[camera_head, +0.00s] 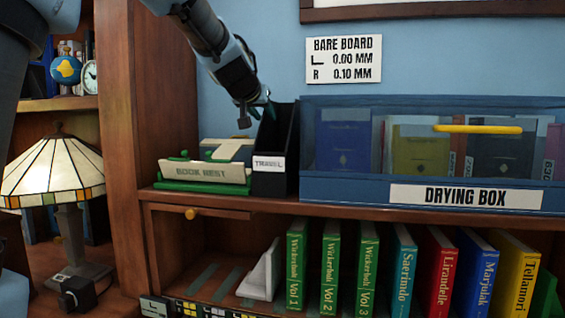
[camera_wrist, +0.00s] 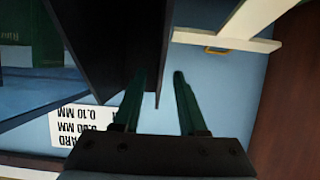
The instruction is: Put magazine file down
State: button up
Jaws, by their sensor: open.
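The black magazine file (camera_head: 282,135), with a white TRAVEL label, stands upright on the shelf top between the book nest and the drying box. In the wrist view the file (camera_wrist: 105,40) is a dark shape at the upper middle. My gripper (camera_head: 262,108) is at the file's upper left edge in the head view. In the wrist view my gripper's green fingers (camera_wrist: 159,75) are apart, with a narrow dark edge of the file showing between them. I cannot tell whether either finger touches it.
The cream and green book nest (camera_head: 207,172) is close on the file's left. The blue drying box (camera_head: 345,190) is close on its right. A BARE BOARD sign (camera_head: 343,59) hangs on the wall. Several books (camera_head: 440,270) stand on the shelf below.

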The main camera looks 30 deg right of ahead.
aim_at(269, 121)
jog(key=shift+b+x, duration=0.35)
jog(key=shift+x, duration=2.45)
jog(key=shift+r, duration=0.1)
grip_shut()
